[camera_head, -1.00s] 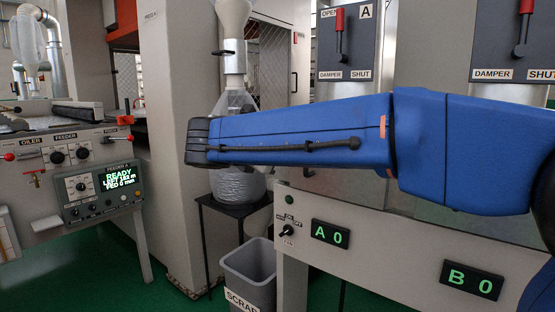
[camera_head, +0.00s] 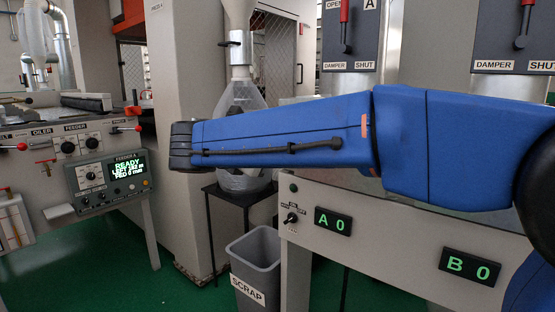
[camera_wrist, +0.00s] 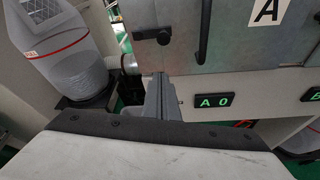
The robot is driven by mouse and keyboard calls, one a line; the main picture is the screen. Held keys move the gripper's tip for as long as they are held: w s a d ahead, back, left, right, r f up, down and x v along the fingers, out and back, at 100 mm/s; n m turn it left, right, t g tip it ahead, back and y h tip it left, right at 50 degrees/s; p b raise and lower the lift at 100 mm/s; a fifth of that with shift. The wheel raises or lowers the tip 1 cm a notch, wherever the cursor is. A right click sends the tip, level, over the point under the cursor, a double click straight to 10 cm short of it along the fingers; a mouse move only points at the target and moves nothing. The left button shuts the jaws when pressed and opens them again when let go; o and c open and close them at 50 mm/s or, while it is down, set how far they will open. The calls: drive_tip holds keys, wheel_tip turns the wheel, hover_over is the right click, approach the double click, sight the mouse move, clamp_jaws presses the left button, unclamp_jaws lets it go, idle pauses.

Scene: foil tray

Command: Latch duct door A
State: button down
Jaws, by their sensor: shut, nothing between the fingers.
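Duct door A (camera_wrist: 232,38) shows in the wrist view as a grey metal plate with a label A (camera_wrist: 268,11). I cannot tell whether the door is latched. My gripper (camera_wrist: 158,78) is shut and empty, just below the door's lower left part in the picture; I cannot tell if it touches. In the head view my blue arm covers the door area, and the fingers do not show.
A display reading A 0 (camera_head: 333,222) sits on the grey panel below, with B 0 (camera_head: 470,267) to its right. Damper lever A (camera_head: 345,30) is above my arm. A scrap bin (camera_head: 255,268) and a clear bag (camera_wrist: 75,65) stand to the left. A feeder console (camera_head: 105,180) is farther left.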

drive_tip(key=v, duration=0.4)
drive_tip(key=shift+s+a, duration=0.15)
drive_tip(key=shift+a, duration=0.05)
drive_tip(key=s+d+f+m+g+y, duration=0.1)
drive_tip(key=s+d+f+m+g, duration=0.2)
drive_tip(key=d, duration=0.6)
drive_tip(key=s+d+f+m+g, duration=0.1)
drive_tip(key=s+d+f+m, duration=0.3)
drive_tip(key=d, duration=0.4)
drive_tip(key=s+d+f+m+g+y, duration=0.1)
drive_tip(key=s+d+f+m+g, duration=0.15)
drive_tip(key=d+f, duration=0.45)
drive_tip(key=s+d+f+m+y, duration=0.3)
drive_tip(key=s+d+f+m, duration=0.2)
drive_tip(key=s+f+m, duration=0.2)
drive_tip(key=s+d+f+m+y, duration=0.2)
drive_tip(key=s+d+f+m, duration=0.2)
drive_tip(key=s+f+m, duration=0.3)
drive_tip(key=shift+s+d+f+m+g+y, duration=0.4)
drive_tip(key=shift+s+m, duration=0.85)
drive_tip(key=shift+s, duration=1.3)
